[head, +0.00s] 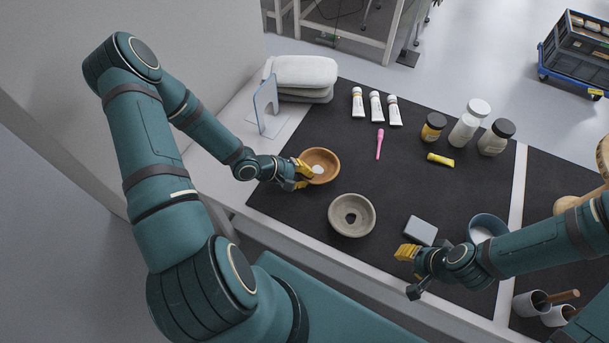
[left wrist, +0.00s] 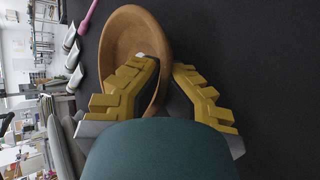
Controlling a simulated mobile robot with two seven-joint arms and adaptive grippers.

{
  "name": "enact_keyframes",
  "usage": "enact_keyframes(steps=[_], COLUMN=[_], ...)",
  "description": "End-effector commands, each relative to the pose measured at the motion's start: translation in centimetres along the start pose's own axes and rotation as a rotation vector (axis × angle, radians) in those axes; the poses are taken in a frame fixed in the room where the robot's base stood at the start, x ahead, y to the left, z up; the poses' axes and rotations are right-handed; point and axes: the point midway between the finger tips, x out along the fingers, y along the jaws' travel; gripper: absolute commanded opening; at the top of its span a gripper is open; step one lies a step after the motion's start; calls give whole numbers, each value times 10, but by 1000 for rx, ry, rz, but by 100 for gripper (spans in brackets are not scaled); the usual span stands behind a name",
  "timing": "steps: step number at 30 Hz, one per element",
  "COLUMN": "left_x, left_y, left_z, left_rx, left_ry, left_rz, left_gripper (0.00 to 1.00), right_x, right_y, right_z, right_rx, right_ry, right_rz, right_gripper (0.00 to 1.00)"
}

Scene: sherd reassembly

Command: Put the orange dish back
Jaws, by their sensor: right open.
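The orange dish (head: 322,160), a round bowl with a small pale patch inside, is at the left part of the dark mat. My left gripper (head: 303,172) is at its left rim. In the left wrist view, one yellow finger is inside the orange dish (left wrist: 125,38) and the other outside, with the wall pinched between the fingertips of my left gripper (left wrist: 166,68). Whether the dish touches the mat is hard to tell.
A grey ring-shaped bowl (head: 352,215) stands right of and nearer than the dish. A grey block (head: 421,230) and a blue bowl (head: 487,226) are by my right arm. The mat's middle is clear.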

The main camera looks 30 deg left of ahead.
Motion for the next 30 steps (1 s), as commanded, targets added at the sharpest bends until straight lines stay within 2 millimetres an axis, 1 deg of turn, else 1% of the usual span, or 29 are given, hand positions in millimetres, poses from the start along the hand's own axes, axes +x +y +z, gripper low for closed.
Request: enact_keyframes(steps=[1,7,14,17,18,22,30], left_x=[1,3,3,4,4,4,1], left_y=[-8,-13,-14,-14,-14,-14,-14], left_z=[-1,-2,-2,-2,-2,-2,-2], left_rx=[-8,-13,-15,-16,-16,-16,-16], left_ry=[1,2,2,2,2,2,3], left_rz=[-13,-19,-19,-19,-19,-19,-19], left_gripper=[0,0,0,31,34,37,39], right_x=[1,3,3,3,3,3,4], right_y=[0,1,1,1,1,1,1], right_z=[0,0,0,0,0,0,0], right_rx=[0,0,0,0,0,0,0], right_ry=[0,0,0,0,0,0,0], right_rz=[0,0,0,0,0,0,0], right_gripper=[39,39,39,39,39,39,39])
